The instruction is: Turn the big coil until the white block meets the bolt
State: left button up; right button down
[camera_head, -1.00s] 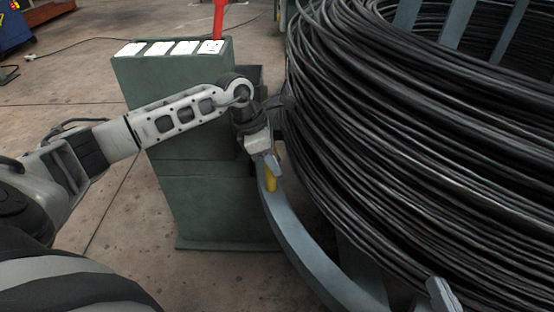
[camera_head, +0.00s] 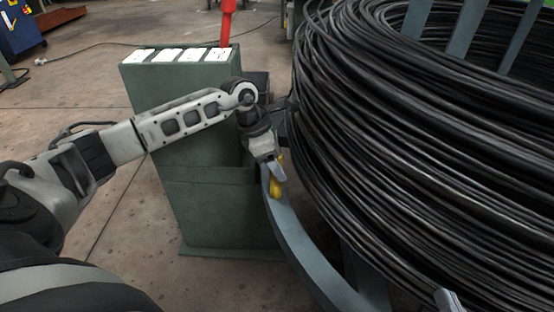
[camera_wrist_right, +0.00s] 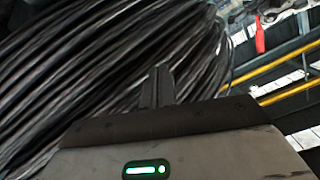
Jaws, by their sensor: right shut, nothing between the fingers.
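The big coil (camera_head: 400,130) of black wire fills the right of the head view and the left of the right wrist view (camera_wrist_right: 110,60). It sits in a blue-grey frame with a curved rim (camera_head: 295,235). A yellow piece (camera_head: 275,188), perhaps the bolt, is at this rim. My left gripper (camera_head: 274,170) is just above it at the coil's left side; its jaws are too small to read. My right gripper (camera_head: 448,300) shows only as a tip at the bottom edge. In the wrist view its fingers (camera_wrist_right: 158,86) are shut and empty, in front of the wire. I cannot make out the white block.
A green cabinet (camera_head: 210,200) with white labelled panels and a red handle (camera_head: 227,22) stands left of the coil, behind my left arm. Yellow rails (camera_wrist_right: 285,85) show at the right of the wrist view. Concrete floor (camera_head: 80,100) is open on the left.

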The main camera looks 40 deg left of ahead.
pick_arm(q)
jog(key=p+v, duration=0.4)
jog(key=v, duration=1.2)
pick_arm(e)
jog(key=shift+s+d+f+n+g+h, duration=0.2)
jog(key=shift+d+f+n+g+h, duration=0.2)
jog(key=shift+f, duration=0.15)
jog(key=shift+s+d+f+n+g+h, duration=0.15)
jog(key=shift+d+f+n+g+h, duration=0.2)
jog(key=shift+f, duration=0.2)
pick_arm(q)
jog(key=shift+d, duration=0.1)
pick_arm(e)
jog(key=shift+a, duration=0.1)
